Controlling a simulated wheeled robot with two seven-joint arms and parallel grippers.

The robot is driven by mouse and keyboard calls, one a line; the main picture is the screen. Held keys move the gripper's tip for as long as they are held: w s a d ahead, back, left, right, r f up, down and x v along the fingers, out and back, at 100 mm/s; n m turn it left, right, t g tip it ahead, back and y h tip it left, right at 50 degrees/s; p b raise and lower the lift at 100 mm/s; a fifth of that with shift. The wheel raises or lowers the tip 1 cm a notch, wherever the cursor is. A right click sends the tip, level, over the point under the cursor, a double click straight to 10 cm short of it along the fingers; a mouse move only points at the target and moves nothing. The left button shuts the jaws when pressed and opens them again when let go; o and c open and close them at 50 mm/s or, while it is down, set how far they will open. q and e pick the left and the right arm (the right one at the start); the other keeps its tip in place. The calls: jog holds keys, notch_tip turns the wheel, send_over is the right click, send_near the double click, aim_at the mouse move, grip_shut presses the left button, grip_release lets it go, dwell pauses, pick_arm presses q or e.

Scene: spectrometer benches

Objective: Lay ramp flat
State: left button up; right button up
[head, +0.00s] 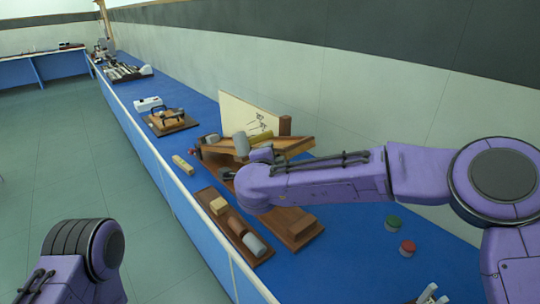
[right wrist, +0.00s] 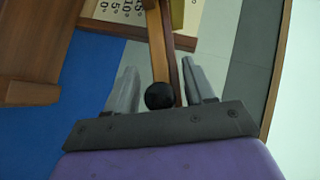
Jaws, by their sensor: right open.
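The ramp (head: 290,146) is a long brown wooden piece in front of a cream board in the head view, and it looks tilted. In the right wrist view a narrow wooden strip, apparently the ramp (right wrist: 157,45), runs between the fingers, with a round black knob or ball (right wrist: 160,96) near its lower end. My right gripper (right wrist: 160,68) is open, one finger on each side of the strip, with visible gaps. In the head view my right forearm hides most of this hand. My left arm shows at the bottom left, but its gripper is out of view.
The cream board (head: 238,115) carries a printed angle scale (right wrist: 125,10). A wooden tray (head: 262,257) with blocks and a grey cylinder lies at the bench front. Green (head: 393,222) and red (head: 407,248) round pieces stand to the right. The wall is close behind.

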jog(key=shift+s+r, duration=0.1)
jog(key=shift+s, duration=0.05)
jog(key=shift+c, duration=1)
grip_shut()
jog(key=s+d+f+m+t+b, duration=0.1)
jog(key=f+b, duration=0.6)
jog(key=s+d+f+t+b, duration=0.1)
jog(key=f+b, duration=0.6)
jog(key=b, duration=0.1)
jog(key=s+f+m+t+b, duration=0.1)
jog(key=f+b, duration=0.6)
jog(key=b, duration=0.1)
jog(key=shift+s+d+m, duration=0.3)
jog(key=shift+s+d, duration=0.1)
jog(key=shift+o, duration=0.8)
grip_release()
jog(key=shift+o, duration=0.2)
jog(key=shift+w, duration=0.15)
